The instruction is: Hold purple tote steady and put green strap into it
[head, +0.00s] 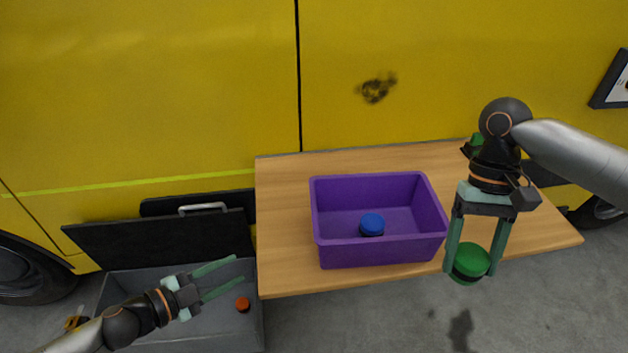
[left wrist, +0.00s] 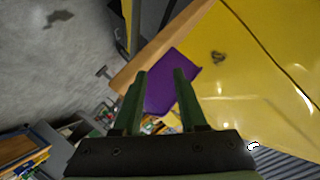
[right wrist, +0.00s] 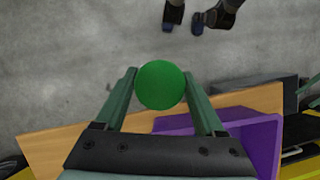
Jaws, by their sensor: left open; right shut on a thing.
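The purple tote (head: 335,256) stands upright on the wooden table, with a blue round piece (head: 371,223) inside it. The green strap, a round green piece with a dark band (head: 470,262), is between the fingers of my right gripper (head: 469,268), which is shut on it. They are in the air to the right of the tote, past the table's front edge. The strap also shows in the right wrist view (right wrist: 160,85). My left gripper (head: 236,272) is open and empty, left of the tote and apart from it. The left wrist view shows the tote (left wrist: 168,95) beyond its fingers.
The wooden table (head: 285,220) stands against a yellow vehicle (head: 150,90). A grey bin (head: 235,335) with an orange piece (head: 243,304) is at the lower left, beside a dark lid (head: 150,245). Another green thing (head: 477,140) is partly hidden behind my right arm.

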